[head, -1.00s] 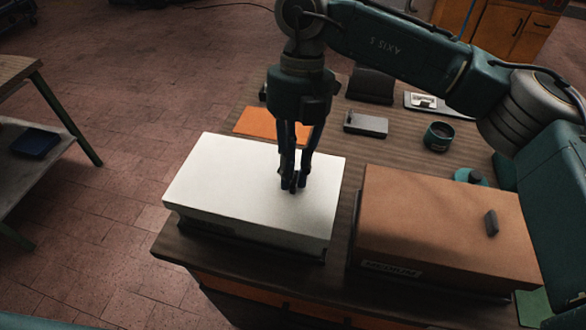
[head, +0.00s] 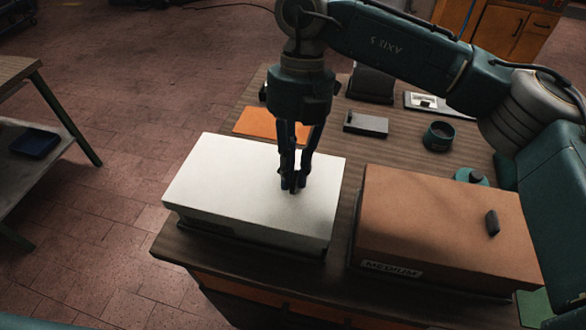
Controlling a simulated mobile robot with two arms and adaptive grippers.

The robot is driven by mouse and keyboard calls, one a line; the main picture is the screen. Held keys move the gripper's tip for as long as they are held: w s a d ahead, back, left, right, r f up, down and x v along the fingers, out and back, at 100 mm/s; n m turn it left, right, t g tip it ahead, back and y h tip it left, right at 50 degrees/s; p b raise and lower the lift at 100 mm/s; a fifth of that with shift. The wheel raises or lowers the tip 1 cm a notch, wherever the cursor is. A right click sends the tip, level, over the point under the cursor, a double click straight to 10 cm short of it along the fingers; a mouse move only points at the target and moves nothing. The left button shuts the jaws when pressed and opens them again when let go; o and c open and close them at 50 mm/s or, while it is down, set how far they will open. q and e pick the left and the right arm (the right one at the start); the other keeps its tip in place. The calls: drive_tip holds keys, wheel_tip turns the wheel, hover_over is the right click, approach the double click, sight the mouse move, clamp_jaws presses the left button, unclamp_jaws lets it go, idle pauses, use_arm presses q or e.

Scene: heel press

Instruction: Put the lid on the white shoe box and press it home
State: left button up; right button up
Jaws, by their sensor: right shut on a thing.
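The white lid (head: 225,170) lies over the white shoe box at the left front of the bench and covers its top. It looks about level and lined up with the box. The box walls are mostly hidden under the lid; only a dark, shadowed strip shows below its front edge, so I cannot tell how deep the lid sits. My right gripper (head: 293,187) points down at the right part of the lid. Its fingers are shut on the lid's small dark handle, mostly hidden between the fingertips. My left gripper is not in view.
A brown box (head: 440,225) labelled MEDIUM, with a dark handle on top, stands close on the right. Behind are an orange sheet (head: 258,121), a grey block (head: 366,124) and a dark round cup (head: 438,136). Open floor lies left of the bench.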

drive_tip(key=shift+f+b, duration=0.3)
drive_tip(key=shift+b, duration=0.15)
idle(1.5)
drive_tip(key=o, duration=1)
drive_tip(key=shift+c, duration=0.2)
drive_tip(key=shift+o, duration=0.2)
drive_tip(key=o, duration=0.5)
drive_tip(key=shift+r, duration=0.1)
drive_tip(key=shift+r+p, duration=2.15)
drive_tip(key=shift+r, duration=1.35)
